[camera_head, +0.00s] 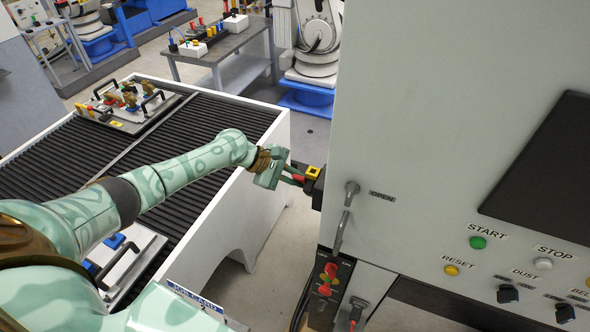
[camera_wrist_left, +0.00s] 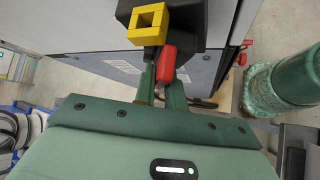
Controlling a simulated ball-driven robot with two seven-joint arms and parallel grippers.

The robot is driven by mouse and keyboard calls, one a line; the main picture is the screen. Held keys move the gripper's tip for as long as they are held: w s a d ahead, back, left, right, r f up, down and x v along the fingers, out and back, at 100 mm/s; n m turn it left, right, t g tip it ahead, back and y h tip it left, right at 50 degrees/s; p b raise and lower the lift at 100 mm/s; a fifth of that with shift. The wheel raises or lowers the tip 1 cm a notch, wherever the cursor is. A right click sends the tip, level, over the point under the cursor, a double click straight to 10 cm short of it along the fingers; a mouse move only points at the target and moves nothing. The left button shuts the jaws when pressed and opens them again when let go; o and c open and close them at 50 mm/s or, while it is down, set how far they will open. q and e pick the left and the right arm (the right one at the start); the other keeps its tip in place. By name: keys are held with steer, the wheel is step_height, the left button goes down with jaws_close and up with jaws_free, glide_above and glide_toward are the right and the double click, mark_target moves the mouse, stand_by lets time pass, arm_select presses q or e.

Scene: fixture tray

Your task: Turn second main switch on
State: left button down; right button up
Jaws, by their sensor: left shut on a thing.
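A main switch with a black housing (camera_head: 319,190), a yellow square part (camera_head: 312,172) and a red handle (camera_head: 298,179) sits on the left side of the grey machine cabinet. My left gripper (camera_head: 292,174) reaches it from the left and is shut on the red handle. In the left wrist view the red handle (camera_wrist_left: 166,62) lies between my two green fingers, close below the yellow square part (camera_wrist_left: 148,24) and the black housing (camera_wrist_left: 188,22). The fingers partly cover the handle. My right gripper is in neither view.
The grey cabinet (camera_head: 420,90) fills the right, with a bent door handle (camera_head: 345,215) and a button panel (camera_head: 500,260). Red and green fittings (camera_head: 327,280) sit low on it. A white-sided ribbed table (camera_head: 235,215) carrying a fixture tray (camera_head: 130,118) stands under my left arm.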

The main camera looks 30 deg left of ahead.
arm_select(q)
steer(key=shift+w+d+n+g, duration=0.1)
steer(key=shift+n+g, duration=0.4)
steer(key=shift+g, duration=0.6)
steer(key=shift+w+n+g+b, duration=0.1)
steer(key=shift+n+g+b, duration=0.25)
steer(key=shift+n+g, duration=0.6)
steer(key=shift+f+g, duration=0.1)
steer(key=shift+g, duration=0.25)
steer(key=c, duration=1.5)
jaws_free()
steer(key=shift+o, duration=0.2)
steer(key=b+v, duration=0.1)
steer(key=v, duration=1.5)
steer(key=shift+w, duration=0.1)
